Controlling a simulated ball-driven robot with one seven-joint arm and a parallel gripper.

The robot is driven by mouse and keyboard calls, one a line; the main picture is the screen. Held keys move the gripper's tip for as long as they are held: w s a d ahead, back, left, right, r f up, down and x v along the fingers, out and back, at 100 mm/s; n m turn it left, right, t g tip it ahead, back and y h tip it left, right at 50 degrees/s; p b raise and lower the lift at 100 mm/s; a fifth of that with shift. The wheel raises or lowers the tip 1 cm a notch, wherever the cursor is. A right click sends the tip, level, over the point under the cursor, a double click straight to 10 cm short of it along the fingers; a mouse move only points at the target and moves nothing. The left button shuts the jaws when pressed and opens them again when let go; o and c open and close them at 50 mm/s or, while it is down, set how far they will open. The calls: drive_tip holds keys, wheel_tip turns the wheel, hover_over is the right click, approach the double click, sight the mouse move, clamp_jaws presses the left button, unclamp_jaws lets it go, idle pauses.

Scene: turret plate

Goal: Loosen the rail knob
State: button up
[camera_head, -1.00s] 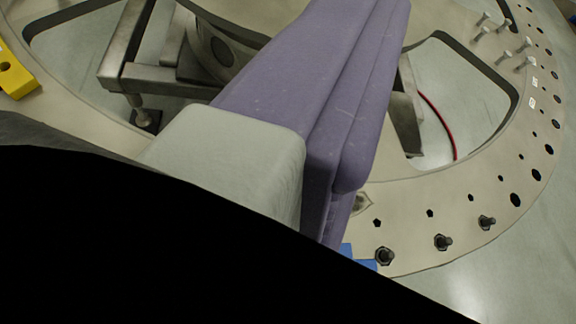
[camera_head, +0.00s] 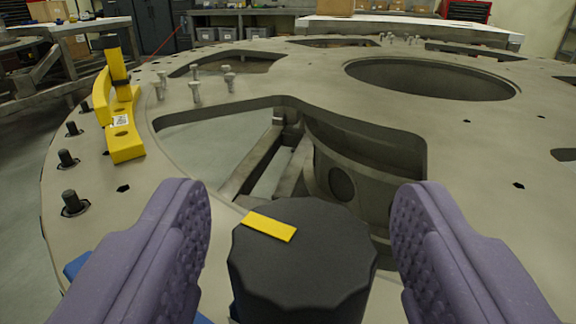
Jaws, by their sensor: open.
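The rail knob (camera_head: 310,262) is a black, scalloped round knob with a yellow mark (camera_head: 268,226) on its top, at the bottom middle of the view. My gripper (camera_head: 303,235) is open, with one purple padded finger to the left of the knob and the other to its right. Gaps show between the knob and both fingers. Blue parts show low beside the knob; what the knob sits on is mostly hidden.
The large grey turret plate (camera_head: 460,150) has big cut-outs and a round central hole. A yellow bracket (camera_head: 124,130) stands at the left, near several dark bolts along the rim. Several light pegs (camera_head: 195,90) stand up behind. Benches and cabinets are in the background.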

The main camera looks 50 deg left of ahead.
drive_tip(key=shift+w+a, duration=0.25)
drive_tip(key=shift+a, duration=0.05)
drive_tip(key=shift+c, duration=0.2)
drive_tip(key=c, duration=0.9)
